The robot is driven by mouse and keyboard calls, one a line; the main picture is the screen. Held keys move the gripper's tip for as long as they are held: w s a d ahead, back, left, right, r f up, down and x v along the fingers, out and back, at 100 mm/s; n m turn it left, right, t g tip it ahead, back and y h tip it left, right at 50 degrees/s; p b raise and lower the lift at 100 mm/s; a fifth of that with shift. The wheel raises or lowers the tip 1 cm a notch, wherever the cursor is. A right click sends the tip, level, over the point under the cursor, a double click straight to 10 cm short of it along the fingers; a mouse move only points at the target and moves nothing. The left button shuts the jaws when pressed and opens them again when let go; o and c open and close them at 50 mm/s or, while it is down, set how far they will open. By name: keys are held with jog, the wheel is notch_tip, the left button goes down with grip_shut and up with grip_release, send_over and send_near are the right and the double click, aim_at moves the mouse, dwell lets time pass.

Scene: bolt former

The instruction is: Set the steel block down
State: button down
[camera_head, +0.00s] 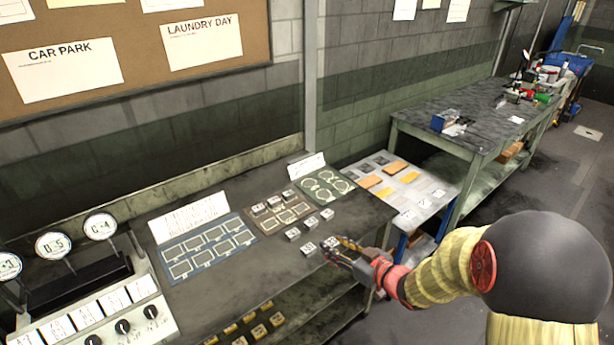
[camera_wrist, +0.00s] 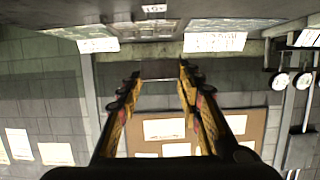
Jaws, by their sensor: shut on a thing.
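My gripper (camera_head: 342,247) is over the front right part of the dark workbench (camera_head: 235,268), its fingers reaching left. It is shut on a small steel block (camera_head: 330,242), which shows pale and partly hidden at the fingertips. In the wrist view, which is upside down, the two yellow-and-black fingers (camera_wrist: 159,72) stand apart with a grey face (camera_wrist: 160,69) between their tips. I cannot tell whether the held block touches the bench. Another steel block (camera_head: 308,249) lies just left of the fingertips.
More loose blocks (camera_head: 310,222) lie behind the gripper. A brown mat (camera_head: 298,211) holds several blocks; a blue mat (camera_head: 207,248) and a green mat (camera_head: 324,186) have outlined places. Yellow pieces (camera_head: 277,320) lie along the front. A gauge panel (camera_head: 115,312) stands at left.

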jog(key=shift+w+d+r, duration=0.1)
jog(key=shift+w+r, duration=0.05)
jog(key=shift+r, duration=0.2)
jog(key=shift+w+d+r, duration=0.4)
jog(key=shift+w+r, duration=0.15)
jog(key=shift+r, duration=0.1)
jog(key=d+f+m+t+h, duration=0.2)
jog(key=d+f+m+h, duration=0.3)
jog(key=d+f+h, duration=0.1)
jog(key=s+f+m+h, duration=0.1)
jog(key=s+f+h, duration=0.1)
jog(key=s+f, duration=0.6)
notch_tip(320, 180, down, 4)
jog(key=shift+s+a+r+m, duration=0.2)
jog(key=shift+a+m, duration=0.2)
jog(key=shift+a, duration=0.1)
